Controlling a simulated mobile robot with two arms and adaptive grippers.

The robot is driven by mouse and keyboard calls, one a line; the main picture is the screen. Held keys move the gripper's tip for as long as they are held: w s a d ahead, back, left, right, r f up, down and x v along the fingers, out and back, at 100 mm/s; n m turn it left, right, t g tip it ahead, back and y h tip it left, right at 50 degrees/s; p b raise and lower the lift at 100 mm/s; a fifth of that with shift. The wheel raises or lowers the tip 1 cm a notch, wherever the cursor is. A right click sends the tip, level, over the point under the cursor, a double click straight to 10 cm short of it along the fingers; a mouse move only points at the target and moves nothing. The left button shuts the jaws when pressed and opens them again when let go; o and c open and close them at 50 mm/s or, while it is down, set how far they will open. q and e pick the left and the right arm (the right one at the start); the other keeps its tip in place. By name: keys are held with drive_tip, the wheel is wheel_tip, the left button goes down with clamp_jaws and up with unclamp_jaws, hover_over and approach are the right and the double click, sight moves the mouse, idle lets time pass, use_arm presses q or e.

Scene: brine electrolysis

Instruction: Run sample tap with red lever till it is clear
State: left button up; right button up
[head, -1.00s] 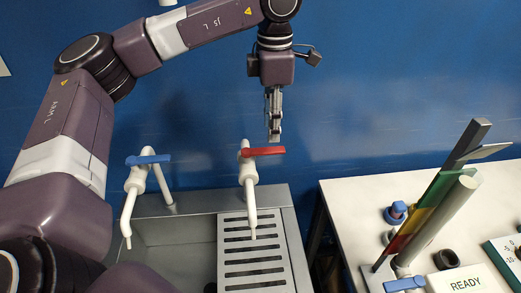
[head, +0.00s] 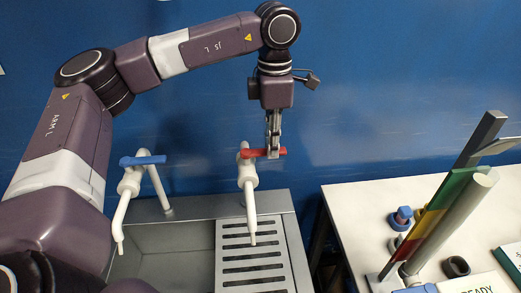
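The sample tap (head: 249,190) is white with a red lever (head: 256,153) that points to the right. Its spout hangs over the slotted drain grate, and no stream shows from it. My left gripper (head: 273,150) points down, with its fingertips at the outer end of the red lever. The fingers overlap the lever in the head view; I cannot tell whether they are closed on it. A second white tap with a blue lever (head: 142,160) stands to the left. My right gripper is not in view.
A steel sink (head: 165,250) with a slotted grate (head: 254,269) lies under the taps. A white table (head: 345,205) on the right carries a tilted column with a coloured scale (head: 432,220), a blue-topped fitting (head: 402,216) and a black ring (head: 456,266). Blue wall stands behind.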

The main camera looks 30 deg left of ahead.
use_arm(q)
clamp_jaws()
drive_tip(key=shift+s+d+m+b, duration=0.3)
drive_tip(key=shift+s+m, duration=0.15)
drive_tip(key=shift+m, duration=0.65)
drive_tip(key=shift+s+d+m, duration=0.15)
drive_tip(key=shift+s+m, duration=0.15)
drive_tip(key=shift+m, duration=0.3)
